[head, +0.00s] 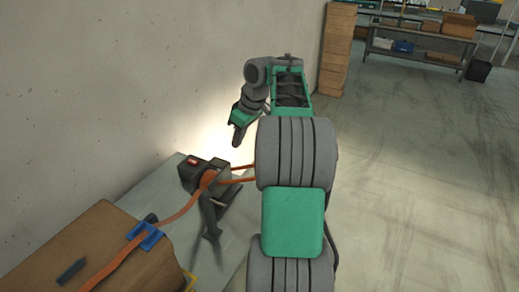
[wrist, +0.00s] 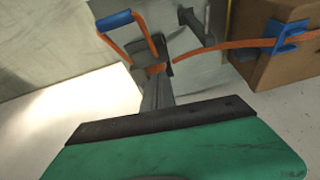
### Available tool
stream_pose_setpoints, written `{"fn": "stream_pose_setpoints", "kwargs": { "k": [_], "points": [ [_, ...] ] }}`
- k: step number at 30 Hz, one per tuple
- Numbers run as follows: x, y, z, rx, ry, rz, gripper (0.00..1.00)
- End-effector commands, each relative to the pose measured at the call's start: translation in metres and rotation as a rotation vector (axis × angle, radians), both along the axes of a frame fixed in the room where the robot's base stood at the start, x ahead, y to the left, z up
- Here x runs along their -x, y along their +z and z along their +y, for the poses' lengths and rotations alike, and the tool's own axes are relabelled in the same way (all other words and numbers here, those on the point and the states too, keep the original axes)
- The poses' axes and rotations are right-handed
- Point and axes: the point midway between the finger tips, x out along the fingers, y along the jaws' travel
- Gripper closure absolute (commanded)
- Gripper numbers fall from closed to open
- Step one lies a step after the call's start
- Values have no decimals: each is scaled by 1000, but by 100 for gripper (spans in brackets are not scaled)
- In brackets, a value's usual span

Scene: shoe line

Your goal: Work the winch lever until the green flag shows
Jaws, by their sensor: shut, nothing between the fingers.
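The winch (head: 205,175) is a dark grey unit on a pale slab by the wall, with a small red patch (head: 192,161) on its top; no green shows there. Its orange lever (head: 238,180) points right, and its end is hidden behind my arm. In the wrist view the lever's blue grip (wrist: 114,20) shows at upper left, joined by orange side bars. My gripper (head: 237,139) is shut and empty, pointing down above and behind the winch. In the wrist view its fingers (wrist: 156,88) are together, apart from the blue grip.
An orange strap (head: 178,215) runs from the winch over a cardboard box (head: 125,262) with a blue corner piece (head: 146,237). The concrete wall (head: 130,80) is close on the left. Stacked boxes (head: 337,50) and a shelf (head: 415,52) stand at the back; floor at right is clear.

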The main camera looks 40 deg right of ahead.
Motion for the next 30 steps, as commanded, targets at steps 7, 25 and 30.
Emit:
{"fn": "stream_pose_setpoints", "kwargs": {
  "k": [7,25,30],
  "points": [
    [18,-1,-73,30,53,-8,100],
    [2,-53,-65,27,52,-7,100],
    [-10,-85,-61,27,51,-8,100]
  ]
}}
